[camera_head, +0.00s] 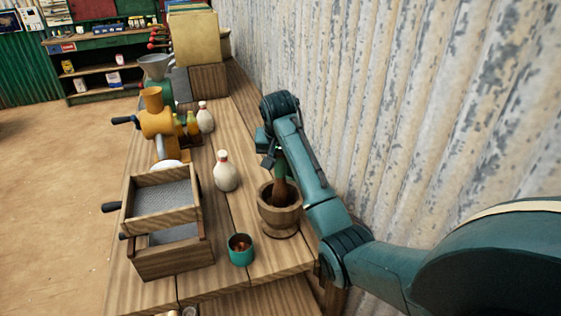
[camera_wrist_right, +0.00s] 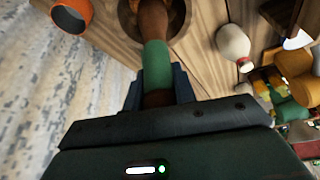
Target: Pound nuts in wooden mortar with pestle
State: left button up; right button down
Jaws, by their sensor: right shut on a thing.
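The wooden mortar (camera_head: 281,222) stands on the plank table near its right side, close to the corrugated wall. The pestle (camera_head: 279,186), brown wood with a green band, stands with its lower end inside the mortar. My right gripper (camera_wrist_right: 158,88) is shut around the pestle (camera_wrist_right: 154,60) at the green band in the right wrist view. The mortar's rim (camera_wrist_right: 179,12) shows at the top there. Any nuts inside the mortar are hidden or too dark to tell. A teal cup (camera_head: 241,253) with brown bits inside stands left of and nearer than the mortar. My left gripper is not seen.
A wooden box with a mesh top (camera_head: 165,206) stands at the left. A cream bottle (camera_head: 226,172) stands between it and the mortar. A yellow grinder (camera_head: 157,125) and a second bottle (camera_head: 205,118) are farther back. The corrugated wall (camera_head: 400,110) runs close along the right.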

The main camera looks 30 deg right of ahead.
aim_at(281, 170)
notch_tip(281, 170, down, 4)
jog(key=shift+r, duration=2)
jog(key=shift+r, duration=0.1)
jog(key=shift+r, duration=4.45)
